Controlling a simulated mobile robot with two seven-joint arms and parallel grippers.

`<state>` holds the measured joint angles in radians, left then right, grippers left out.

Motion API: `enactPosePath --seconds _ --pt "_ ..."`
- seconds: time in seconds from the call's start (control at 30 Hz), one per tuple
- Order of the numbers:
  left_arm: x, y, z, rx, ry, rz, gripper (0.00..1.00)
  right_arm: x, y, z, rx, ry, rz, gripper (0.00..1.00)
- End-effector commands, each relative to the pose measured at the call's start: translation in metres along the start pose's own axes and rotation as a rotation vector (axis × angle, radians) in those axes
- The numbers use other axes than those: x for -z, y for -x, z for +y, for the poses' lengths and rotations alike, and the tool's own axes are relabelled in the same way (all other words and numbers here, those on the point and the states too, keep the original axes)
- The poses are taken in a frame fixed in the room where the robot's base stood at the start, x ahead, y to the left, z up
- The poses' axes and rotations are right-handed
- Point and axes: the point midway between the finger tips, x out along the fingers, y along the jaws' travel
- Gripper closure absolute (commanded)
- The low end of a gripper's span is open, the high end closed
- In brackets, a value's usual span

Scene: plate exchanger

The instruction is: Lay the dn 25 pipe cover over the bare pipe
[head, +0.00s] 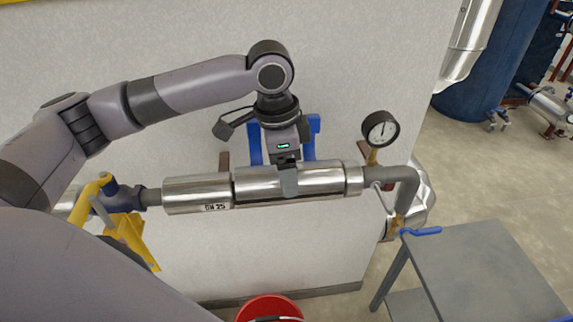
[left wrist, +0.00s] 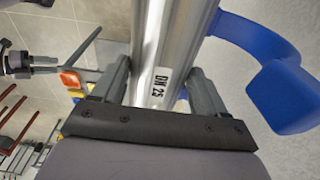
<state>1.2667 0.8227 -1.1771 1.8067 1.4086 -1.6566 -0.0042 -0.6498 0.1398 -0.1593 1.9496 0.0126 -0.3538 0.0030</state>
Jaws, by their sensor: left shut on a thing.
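The dn 25 pipe cover (head: 322,182) is a shiny metal half-shell at the middle of the horizontal pipe run. My left gripper (head: 288,180) is shut on it from above. In the left wrist view, the cover (left wrist: 152,60) with its DN 25 label lies between the two fingers (left wrist: 162,90). In the head view the cover lines up with the pipe, and any bare pipe behind it is hidden. I cannot tell whether it rests fully on the pipe.
A fixed metal sleeve (head: 190,194) marked DN 25 adjoins on the left. A pressure gauge (head: 380,128) stands at the right by the pipe elbow. A blue bracket (head: 313,130) is behind the gripper. A yellow-handled valve (head: 108,195), a red bucket (head: 268,308) and a grey table (head: 485,265) surround it.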

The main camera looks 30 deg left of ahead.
Motion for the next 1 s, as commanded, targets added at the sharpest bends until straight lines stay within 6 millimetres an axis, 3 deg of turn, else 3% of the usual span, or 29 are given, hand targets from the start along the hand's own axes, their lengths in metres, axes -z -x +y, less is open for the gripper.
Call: enactPosePath --seconds 0.87,0.9,0.97,1.0 --pt "-0.0009 -0.0073 0.0 0.0 0.001 0.0 0.54 0.0067 0.0043 0.0 0.0 0.0 0.001 0.57" --pt "-0.0008 -0.0077 0.0 0.0 0.0 0.0 0.17 0.0063 0.004 0.0 0.0 0.0 0.001 0.57" --pt "-0.0009 -0.0078 0.0 0.0 0.0 0.0 0.0 0.0061 0.0038 0.0 0.0 0.0 0.001 0.57" --pt "-0.0009 -0.0078 0.0 0.0 0.0 0.0 0.0 0.0061 0.0038 0.0 0.0 0.0 0.001 0.57"
